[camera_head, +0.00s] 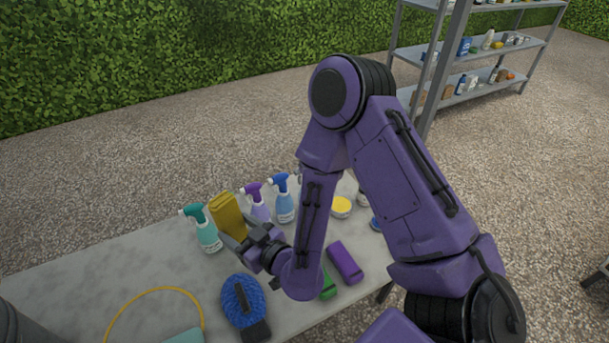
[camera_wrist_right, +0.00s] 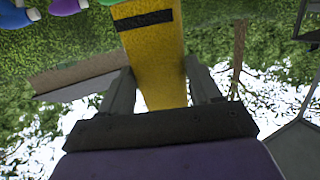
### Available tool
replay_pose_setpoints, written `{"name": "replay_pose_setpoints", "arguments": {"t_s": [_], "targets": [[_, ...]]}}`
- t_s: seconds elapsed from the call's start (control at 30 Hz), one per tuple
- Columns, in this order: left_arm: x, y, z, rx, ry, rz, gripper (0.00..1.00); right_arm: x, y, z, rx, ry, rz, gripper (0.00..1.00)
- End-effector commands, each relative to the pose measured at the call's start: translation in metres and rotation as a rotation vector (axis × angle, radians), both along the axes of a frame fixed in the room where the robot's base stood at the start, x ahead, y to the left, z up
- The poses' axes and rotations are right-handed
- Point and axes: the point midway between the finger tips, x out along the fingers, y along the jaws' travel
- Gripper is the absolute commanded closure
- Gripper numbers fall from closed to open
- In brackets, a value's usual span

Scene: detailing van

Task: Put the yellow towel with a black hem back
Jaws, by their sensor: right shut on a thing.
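The yellow towel (camera_head: 228,216) is a folded, upright block in the head view, above the table among the spray bottles. My right gripper (camera_head: 240,241) is shut on its lower part. In the right wrist view the yellow towel (camera_wrist_right: 158,60) stands between the two dark fingers of the right gripper (camera_wrist_right: 160,82), and a black band crosses it. Whether its bottom touches the table is hidden by the gripper. My left gripper is not in view.
On the grey table (camera_head: 80,275) stand teal (camera_head: 208,235), purple (camera_head: 258,206) and blue (camera_head: 285,203) spray bottles. A stocked shelf (camera_head: 480,48) stands behind. The table's left is mostly clear.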

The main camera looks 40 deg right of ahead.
Motion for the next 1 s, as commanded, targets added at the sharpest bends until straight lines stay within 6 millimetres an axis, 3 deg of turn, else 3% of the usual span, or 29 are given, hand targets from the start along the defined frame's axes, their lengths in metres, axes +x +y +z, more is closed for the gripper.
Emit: {"name": "replay_pose_setpoints", "arguments": {"t_s": [0.13, 0.3, 0.5, 0.73, 0.87, 1.0], "targets": [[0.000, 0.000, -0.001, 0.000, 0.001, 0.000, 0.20, -0.033, 0.019, -0.055, -0.085, 0.320, 0.125, 0.71], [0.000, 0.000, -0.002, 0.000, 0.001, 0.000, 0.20, -0.077, 0.010, -0.103, -0.152, 0.686, 0.068, 0.71], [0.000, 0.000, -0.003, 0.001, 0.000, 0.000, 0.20, -0.130, -0.020, -0.141, -0.128, 1.051, -0.094, 0.71], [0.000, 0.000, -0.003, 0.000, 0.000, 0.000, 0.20, -0.195, -0.068, -0.158, 0.009, 1.360, -0.283, 0.71], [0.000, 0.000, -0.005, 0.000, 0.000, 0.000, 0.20, -0.208, -0.081, -0.159, 0.049, 1.412, -0.324, 0.71], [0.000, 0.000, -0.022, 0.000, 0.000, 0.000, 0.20, -0.184, -0.082, -0.175, 0.056, 1.416, -0.328, 0.71]]}}
